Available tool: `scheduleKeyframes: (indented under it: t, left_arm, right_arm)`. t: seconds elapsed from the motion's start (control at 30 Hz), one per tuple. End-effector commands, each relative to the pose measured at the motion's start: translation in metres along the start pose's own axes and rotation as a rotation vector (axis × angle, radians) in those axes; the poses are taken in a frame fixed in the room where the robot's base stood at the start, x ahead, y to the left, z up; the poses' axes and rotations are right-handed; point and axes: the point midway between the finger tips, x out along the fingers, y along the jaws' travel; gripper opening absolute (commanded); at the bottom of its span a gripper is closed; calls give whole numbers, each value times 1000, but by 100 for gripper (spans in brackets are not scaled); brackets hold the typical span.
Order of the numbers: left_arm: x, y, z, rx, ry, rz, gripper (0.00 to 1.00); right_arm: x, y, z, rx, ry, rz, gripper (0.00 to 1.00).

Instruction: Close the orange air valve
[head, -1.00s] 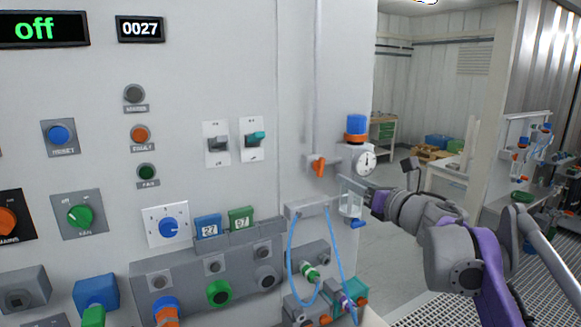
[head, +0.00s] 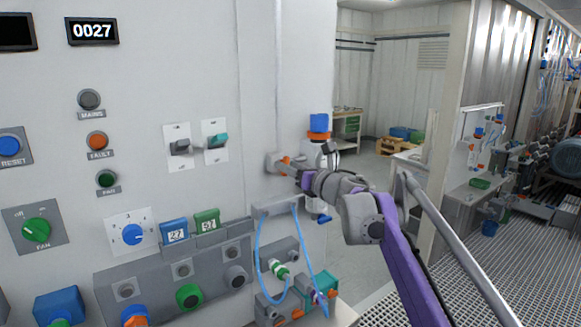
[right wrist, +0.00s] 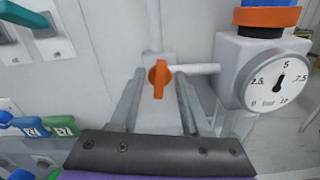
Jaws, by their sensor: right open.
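The orange air valve (right wrist: 159,78) has a lever handle standing roughly vertical on a grey body on the wall. A pale pipe runs from the body to the regulator on the right. In the head view the valve (head: 285,160) is partly hidden by my gripper. My right gripper (head: 288,171) is open, directly in front of the valve. In the right wrist view its two fingers (right wrist: 160,90) lie to the left and right of the orange handle, with gaps on both sides. I cannot tell whether the tips reach past the handle. My left gripper is not in view.
The regulator has a round white gauge (right wrist: 280,83) and an orange-and-blue knob (head: 319,127) close to the right of the valve. Toggle switches (head: 216,140) are on the wall to the left. A blue hose (head: 261,255) loops below. Open room lies to the right.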

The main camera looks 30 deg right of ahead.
Motion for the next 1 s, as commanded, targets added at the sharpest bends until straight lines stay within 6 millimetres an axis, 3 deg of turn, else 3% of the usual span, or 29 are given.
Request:
scheduleKeyframes:
  t: [0.1, 0.37, 1.0]
  left_arm:
    - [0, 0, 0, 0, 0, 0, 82]
    - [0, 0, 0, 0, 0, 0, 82]
    - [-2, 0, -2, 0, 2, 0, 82]
  right_arm:
    - [0, 0, 0, 0, 0, 0, 44]
    - [0, 0, 0, 0, 0, 0, 0]
    - [0, -1, 0, 100, 0, 0, 0]
